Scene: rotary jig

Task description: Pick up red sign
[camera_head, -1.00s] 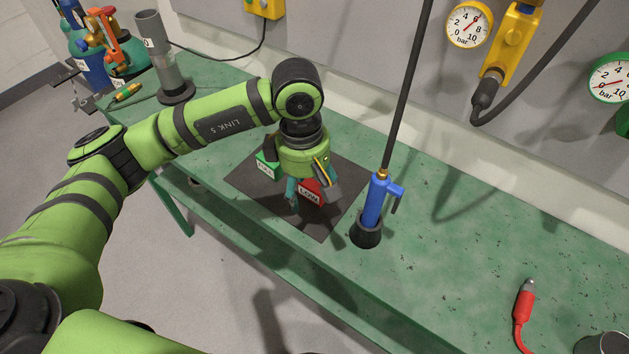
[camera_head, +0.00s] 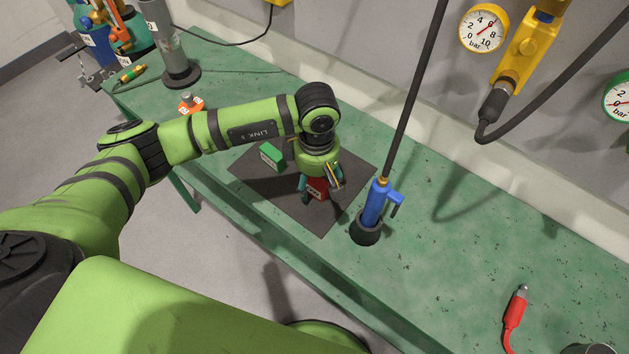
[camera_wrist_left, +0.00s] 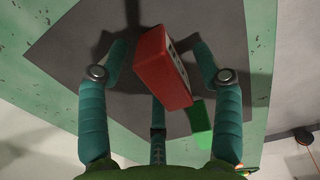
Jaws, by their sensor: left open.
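The red sign (camera_head: 317,188) is a small red block with a pale label, standing on the dark mat (camera_head: 312,222) on the green bench. In the left wrist view the red sign (camera_wrist_left: 160,68) lies between my spread teal fingers, with gaps on both sides. My left gripper (camera_head: 316,194) is open, pointing down over the red sign, and partly covers it in the head view. A green sign (camera_head: 271,156) stands on the mat to the left; it also shows in the left wrist view (camera_wrist_left: 200,122). My right gripper is not in view.
A blue tool (camera_head: 374,205) with a black hose stands in a black holder just right of the mat. An orange object (camera_head: 190,104) and a grey cylinder (camera_head: 178,45) are at the back left. A red connector (camera_head: 516,310) lies at the front right. Bench between is clear.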

